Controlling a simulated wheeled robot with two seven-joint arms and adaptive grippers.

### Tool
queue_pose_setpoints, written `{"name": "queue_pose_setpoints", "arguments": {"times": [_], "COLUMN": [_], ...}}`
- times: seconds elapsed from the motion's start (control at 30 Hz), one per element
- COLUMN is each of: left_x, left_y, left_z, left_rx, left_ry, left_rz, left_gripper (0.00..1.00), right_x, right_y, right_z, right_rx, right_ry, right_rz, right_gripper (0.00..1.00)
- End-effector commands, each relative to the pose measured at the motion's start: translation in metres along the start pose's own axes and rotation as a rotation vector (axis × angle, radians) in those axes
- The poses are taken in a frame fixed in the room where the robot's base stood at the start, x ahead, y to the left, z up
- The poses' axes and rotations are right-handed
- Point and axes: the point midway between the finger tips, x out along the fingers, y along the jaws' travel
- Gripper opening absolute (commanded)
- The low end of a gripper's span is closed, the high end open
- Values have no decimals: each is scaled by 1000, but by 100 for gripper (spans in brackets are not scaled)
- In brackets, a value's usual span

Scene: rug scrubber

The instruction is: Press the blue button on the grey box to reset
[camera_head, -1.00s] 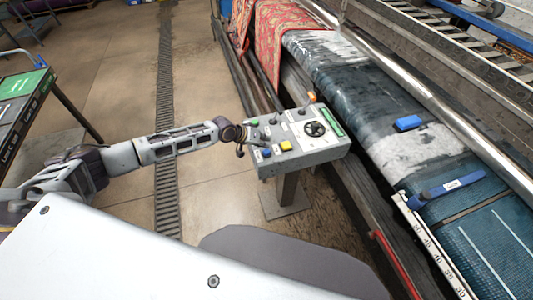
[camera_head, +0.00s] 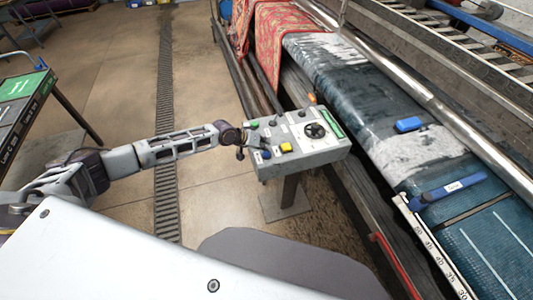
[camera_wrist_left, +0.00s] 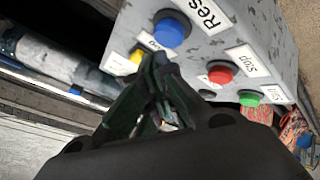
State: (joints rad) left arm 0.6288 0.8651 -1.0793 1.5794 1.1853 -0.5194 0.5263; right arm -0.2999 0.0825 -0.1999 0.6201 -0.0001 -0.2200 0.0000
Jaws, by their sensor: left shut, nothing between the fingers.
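The grey box (camera_head: 312,154) stands on a post beside the rug machine, its sloped top carrying several coloured buttons. The blue button (camera_head: 266,154) is near its front left corner. In the left wrist view the blue button (camera_wrist_left: 172,29) shows at the top, next to a label partly reading "Res". My left gripper (camera_head: 256,144) is at the box's left edge, shut and empty. In the left wrist view its fingertips (camera_wrist_left: 158,64) appear just below the blue button; I cannot tell whether they touch it. My right gripper is not in view.
A yellow button (camera_head: 286,147) is beside the blue one. Red (camera_wrist_left: 220,73) and green (camera_wrist_left: 249,98) buttons also show in the left wrist view. The rug machine's blue-grey rug (camera_head: 350,85) lies to the right. A cart (camera_head: 20,95) stands at left; floor between is clear.

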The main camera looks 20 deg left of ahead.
Motion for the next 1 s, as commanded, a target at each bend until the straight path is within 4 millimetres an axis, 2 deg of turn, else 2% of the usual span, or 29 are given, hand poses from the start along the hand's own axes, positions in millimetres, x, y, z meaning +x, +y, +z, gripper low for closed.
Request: {"name": "queue_pose_setpoints", "arguments": {"times": [0.37,1.0], "left_x": [0,5], "left_y": [0,-4], "left_z": [0,4], "left_rx": [0,-1], "left_ry": [0,0], "left_rz": [0,0], "left_gripper": [0,0], "right_x": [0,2], "right_y": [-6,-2], "right_z": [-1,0], "right_rx": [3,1], "right_ry": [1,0], "right_rz": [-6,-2], "right_gripper": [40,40]}}
